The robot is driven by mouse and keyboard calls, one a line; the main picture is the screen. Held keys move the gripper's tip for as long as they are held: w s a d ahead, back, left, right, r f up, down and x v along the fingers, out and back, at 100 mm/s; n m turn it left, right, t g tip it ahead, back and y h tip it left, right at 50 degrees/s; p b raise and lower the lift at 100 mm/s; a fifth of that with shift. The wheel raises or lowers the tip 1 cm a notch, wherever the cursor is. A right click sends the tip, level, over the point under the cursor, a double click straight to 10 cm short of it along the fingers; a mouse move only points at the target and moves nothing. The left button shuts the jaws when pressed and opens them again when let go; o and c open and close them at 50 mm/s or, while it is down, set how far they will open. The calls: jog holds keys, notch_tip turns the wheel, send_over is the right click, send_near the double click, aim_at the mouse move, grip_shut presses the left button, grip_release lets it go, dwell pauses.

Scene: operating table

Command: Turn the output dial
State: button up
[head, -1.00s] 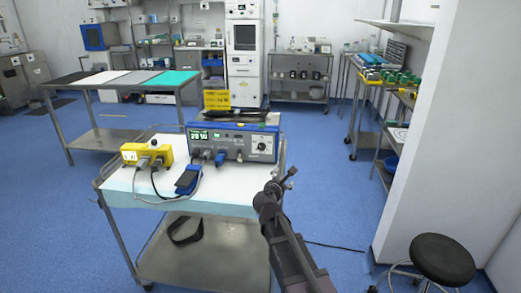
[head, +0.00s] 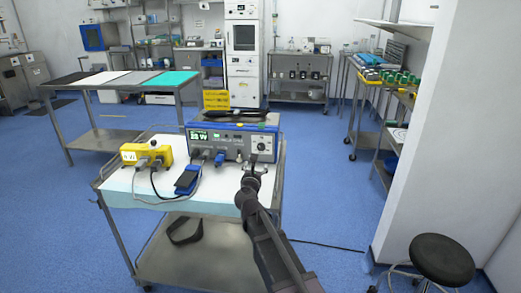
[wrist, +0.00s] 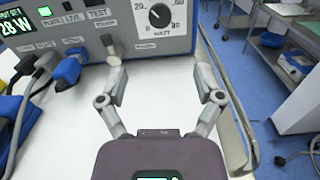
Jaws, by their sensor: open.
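The output dial (wrist: 159,15) is a dark round knob on a white scale plate marked WATT, on the front of the blue-and-grey generator box (head: 203,145). In the head view the dial (head: 262,146) is at the right end of the front panel. A lit display (wrist: 12,28) beside it reads 28 W. My gripper (wrist: 158,62) is open and empty in front of the panel, its two fingers spread. The dial lies beyond the fingertips, roughly between them and clear of both. In the head view my gripper (head: 253,168) is just below the dial.
Blue plugs and cables (wrist: 65,72) stick out from the panel left of my gripper. A yellow box (head: 146,155) and a blue pedal (head: 186,180) share the white-draped cart (head: 125,195). The cart's metal rail (wrist: 240,120) runs along the right side.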

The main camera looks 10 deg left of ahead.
aim_at(261, 149)
jog(key=w, duration=1.3)
jog(key=shift+w+d, duration=0.1)
jog(key=shift+d, duration=0.15)
jog(key=c, duration=1.2)
